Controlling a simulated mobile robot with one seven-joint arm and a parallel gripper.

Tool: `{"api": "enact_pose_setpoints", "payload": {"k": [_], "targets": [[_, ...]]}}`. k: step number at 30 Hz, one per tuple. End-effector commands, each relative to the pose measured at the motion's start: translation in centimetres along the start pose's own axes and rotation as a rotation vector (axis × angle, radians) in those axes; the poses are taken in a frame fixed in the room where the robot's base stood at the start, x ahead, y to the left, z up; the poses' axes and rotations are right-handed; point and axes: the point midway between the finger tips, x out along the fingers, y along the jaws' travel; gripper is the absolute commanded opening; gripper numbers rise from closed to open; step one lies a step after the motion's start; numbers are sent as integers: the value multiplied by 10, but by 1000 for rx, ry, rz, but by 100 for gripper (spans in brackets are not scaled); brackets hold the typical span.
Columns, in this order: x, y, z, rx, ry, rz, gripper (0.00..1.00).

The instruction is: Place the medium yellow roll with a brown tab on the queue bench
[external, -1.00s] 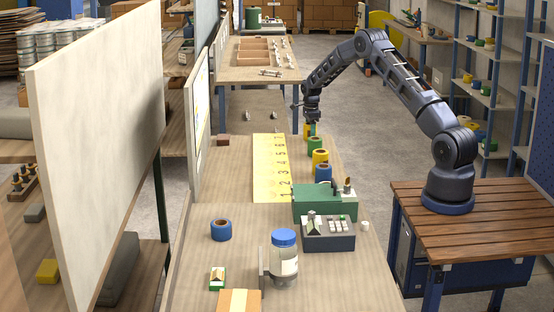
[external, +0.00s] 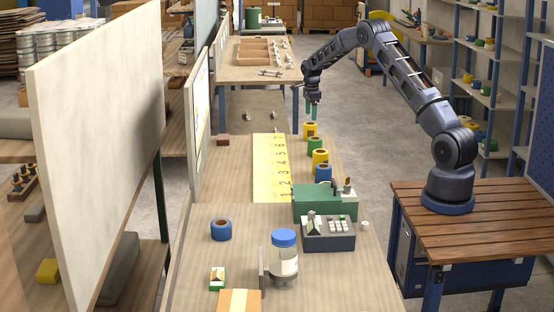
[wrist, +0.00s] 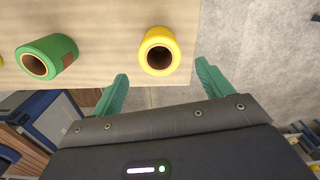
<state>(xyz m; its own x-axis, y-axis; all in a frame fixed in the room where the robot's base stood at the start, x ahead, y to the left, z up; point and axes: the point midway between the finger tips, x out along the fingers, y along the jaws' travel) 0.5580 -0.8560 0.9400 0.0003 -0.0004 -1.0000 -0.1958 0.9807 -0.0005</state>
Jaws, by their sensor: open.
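A yellow roll (external: 310,130) stands upright at the far end of the row on the wooden bench (external: 240,225). In the wrist view this yellow roll (wrist: 147,63) lies just beyond and between my fingertips, with its brown core showing. No brown tab can be made out on it. My gripper (external: 313,115) is open and empty, just above the far yellow roll. Its teal fingers (wrist: 163,80) point down, apart from the roll.
The green roll with a brown patch (wrist: 47,57) is beside the yellow one. A blue roll (external: 323,174) and a green machine (external: 322,202) stand nearer. A numbered yellow strip (external: 270,165) lies left of the row, its surface clear. The bench edge is close by the far roll.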

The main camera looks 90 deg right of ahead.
Motion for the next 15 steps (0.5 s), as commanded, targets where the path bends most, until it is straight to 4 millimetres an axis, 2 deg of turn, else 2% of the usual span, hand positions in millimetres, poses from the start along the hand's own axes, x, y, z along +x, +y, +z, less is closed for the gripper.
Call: {"api": "enact_pose_setpoints", "payload": {"k": [6,15], "targets": [[-25,0,0,1,-1,0,79],[-33,1,2,-4,-1,0,79]]}}
